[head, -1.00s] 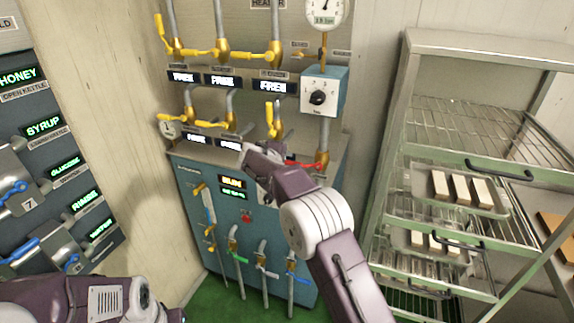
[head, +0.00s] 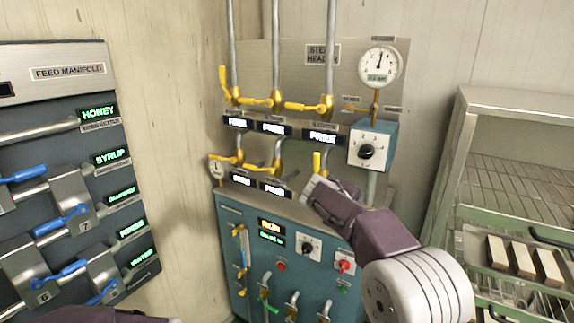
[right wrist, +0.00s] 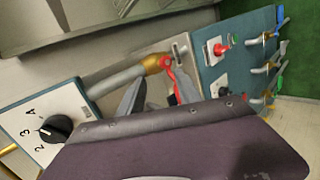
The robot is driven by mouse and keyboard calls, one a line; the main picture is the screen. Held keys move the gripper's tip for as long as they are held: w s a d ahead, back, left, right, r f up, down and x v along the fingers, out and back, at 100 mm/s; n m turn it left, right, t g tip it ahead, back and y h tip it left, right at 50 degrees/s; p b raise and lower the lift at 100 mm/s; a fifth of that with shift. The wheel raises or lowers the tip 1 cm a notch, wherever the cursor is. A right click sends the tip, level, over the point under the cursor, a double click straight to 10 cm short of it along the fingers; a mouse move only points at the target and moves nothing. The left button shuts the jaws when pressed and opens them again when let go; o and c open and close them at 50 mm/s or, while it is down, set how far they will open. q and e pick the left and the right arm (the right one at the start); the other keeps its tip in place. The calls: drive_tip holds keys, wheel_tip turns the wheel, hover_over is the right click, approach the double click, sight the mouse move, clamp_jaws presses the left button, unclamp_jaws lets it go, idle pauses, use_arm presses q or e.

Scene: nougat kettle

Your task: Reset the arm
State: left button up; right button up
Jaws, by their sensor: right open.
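My right arm reaches in from the lower right in the head view. Its gripper (head: 316,187) is in front of the blue machine's top edge, below the steam header. In the right wrist view the two grey fingers (right wrist: 160,94) are spread apart. A red lever (right wrist: 168,72) on a brass valve shows between and behind them; whether a finger touches it, I cannot tell. In the head view my arm hides that lever. Only a purple part of my left arm shows at the bottom left; its gripper is out of the frame.
The blue machine (head: 228,215) has yellow-handled valves and a knob box (head: 372,148) close to my right arm. The feed manifold (head: 65,90) with blue levers stands at left. A wire rack (head: 515,185) with pale bars stands at right.

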drive_tip(key=s+d+f+m+g+y, duration=0.1)
drive_tip(key=s+f+m+g+y, duration=0.1)
drive_tip(key=s+f, duration=0.4)
drive_tip(key=s+d+f+m+g+y, duration=0.1)
drive_tip(key=s+d+f+g, duration=0.1)
drive_tip(key=s+f, duration=0.5)
drive_tip(key=s+a+f+m+g+y, duration=0.1)
drive_tip(key=s+a+f+m+y, duration=0.1)
drive_tip(key=s, duration=0.7)
drive_tip(key=s+a+f+m+g+y, duration=0.1)
drive_tip(key=s+a+f+m+y, duration=0.1)
drive_tip(key=s+a+f+m, duration=0.2)
drive_tip(key=shift+s+a+f+m+g+p, duration=0.4)
drive_tip(key=shift+s+f, duration=1.05)
drive_tip(key=shift+s, duration=1.15)
